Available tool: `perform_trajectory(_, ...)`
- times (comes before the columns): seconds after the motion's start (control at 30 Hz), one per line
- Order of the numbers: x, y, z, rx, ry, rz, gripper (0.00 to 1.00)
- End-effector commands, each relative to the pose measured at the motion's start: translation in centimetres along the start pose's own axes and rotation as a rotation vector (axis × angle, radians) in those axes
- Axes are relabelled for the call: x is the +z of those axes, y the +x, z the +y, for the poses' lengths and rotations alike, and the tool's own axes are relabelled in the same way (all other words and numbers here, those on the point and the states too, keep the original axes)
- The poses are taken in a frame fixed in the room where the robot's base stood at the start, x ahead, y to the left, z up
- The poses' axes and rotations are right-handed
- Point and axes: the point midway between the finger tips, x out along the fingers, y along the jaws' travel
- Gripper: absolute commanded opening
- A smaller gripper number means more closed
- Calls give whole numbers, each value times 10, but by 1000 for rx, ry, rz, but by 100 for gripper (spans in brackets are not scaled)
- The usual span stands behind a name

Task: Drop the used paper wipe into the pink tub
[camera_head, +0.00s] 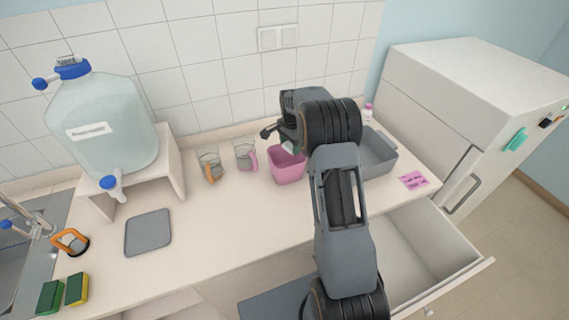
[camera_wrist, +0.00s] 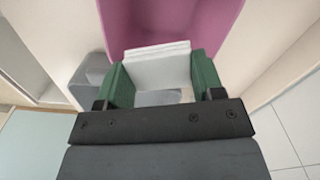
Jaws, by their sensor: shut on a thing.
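The pink tub (camera_head: 287,170) stands on the counter in the middle of the head view, and its pink wall fills the top of the wrist view (camera_wrist: 178,22). My gripper (camera_wrist: 158,75) has green fingers and is shut on the white folded paper wipe (camera_wrist: 158,66). In the head view, my gripper (camera_head: 291,148) is at the tub's upper edge, with a bit of white between its fingers. The wipe overlaps the tub in the wrist view; I cannot tell whether it is below the rim. My arm hides part of the tub's right side.
Two beakers (camera_head: 245,155) (camera_head: 209,162) stand left of the tub. A grey tray (camera_head: 382,168) lies to its right, beside a small bottle (camera_head: 368,112) and a pink note (camera_head: 414,179). An open drawer (camera_head: 425,243) juts out at the front right. The counter's left middle is mostly clear around a grey mat (camera_head: 148,232).

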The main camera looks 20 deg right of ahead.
Motion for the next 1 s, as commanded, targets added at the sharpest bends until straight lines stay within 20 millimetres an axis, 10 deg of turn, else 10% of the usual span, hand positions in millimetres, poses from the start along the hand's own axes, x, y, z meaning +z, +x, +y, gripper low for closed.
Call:
perform_trajectory(0.63, -1, 22, 1, 1, 2, 0, 39)
perform_trajectory(0.67, -1, 22, 1, 1, 2, 0, 63)
perform_trajectory(1.0, -1, 22, 1, 1, 2, 0, 91)
